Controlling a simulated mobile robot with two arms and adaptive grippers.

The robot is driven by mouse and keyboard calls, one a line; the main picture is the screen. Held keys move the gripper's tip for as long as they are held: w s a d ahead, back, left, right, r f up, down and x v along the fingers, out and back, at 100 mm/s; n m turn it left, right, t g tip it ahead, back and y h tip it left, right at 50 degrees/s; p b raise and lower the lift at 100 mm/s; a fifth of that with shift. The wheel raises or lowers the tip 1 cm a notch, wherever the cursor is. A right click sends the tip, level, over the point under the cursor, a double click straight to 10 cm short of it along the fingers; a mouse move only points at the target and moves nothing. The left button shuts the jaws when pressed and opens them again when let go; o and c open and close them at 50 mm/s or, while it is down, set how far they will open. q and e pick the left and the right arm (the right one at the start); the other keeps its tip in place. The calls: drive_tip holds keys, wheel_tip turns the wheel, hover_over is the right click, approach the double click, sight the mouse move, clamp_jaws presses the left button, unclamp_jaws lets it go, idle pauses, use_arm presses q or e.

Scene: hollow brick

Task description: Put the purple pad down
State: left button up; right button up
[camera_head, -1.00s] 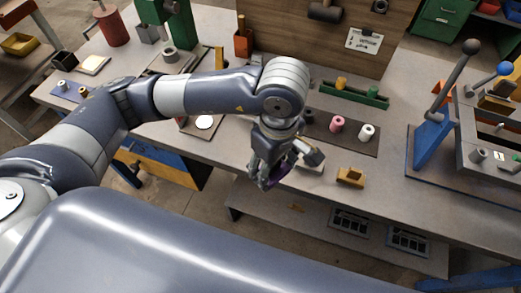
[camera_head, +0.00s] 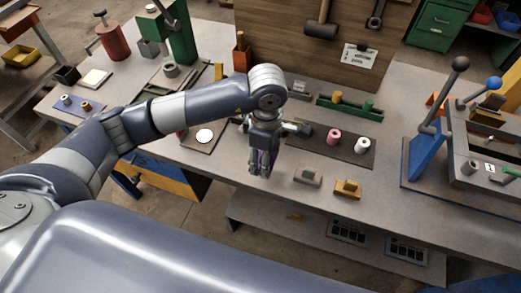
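My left gripper (camera_head: 260,168) points down at the front edge of the workbench (camera_head: 225,172), left of a grey block. A dark purple pad (camera_head: 271,158) shows as a small sliver between its fingers, and the fingers look closed on it. Most of the pad is hidden by the fingers. Whether its lower end touches the bench cannot be told. My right gripper is out of view.
A grey block (camera_head: 308,177) and a yellow block (camera_head: 347,189) sit near the front edge. Behind them a dark mat (camera_head: 318,150) holds pink and white spools. A board with a white disc (camera_head: 204,136) lies to the left. A blue lever press (camera_head: 425,155) stands at right.

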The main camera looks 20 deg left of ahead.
use_arm(q)
drive_tip(key=shift+w+a+f, duration=0.2)
drive_tip(key=shift+w+a, duration=0.75)
drive_tip(key=shift+w, duration=0.1)
wheel_tip(320, 180, down, 3)
drive_tip(key=shift+s+r+p, duration=0.1)
drive_tip(key=shift+r+p, duration=0.05)
drive_tip(key=shift+p, duration=0.9)
drive_tip(key=shift+f, duration=0.3)
drive_tip(key=shift+f, duration=0.15)
drive_tip(key=shift+f+b, duration=0.15)
drive_tip(key=shift+b, duration=0.2)
drive_tip(key=o, duration=0.6)
drive_tip(key=shift+o, duration=0.2)
drive_tip(key=shift+r, duration=0.2)
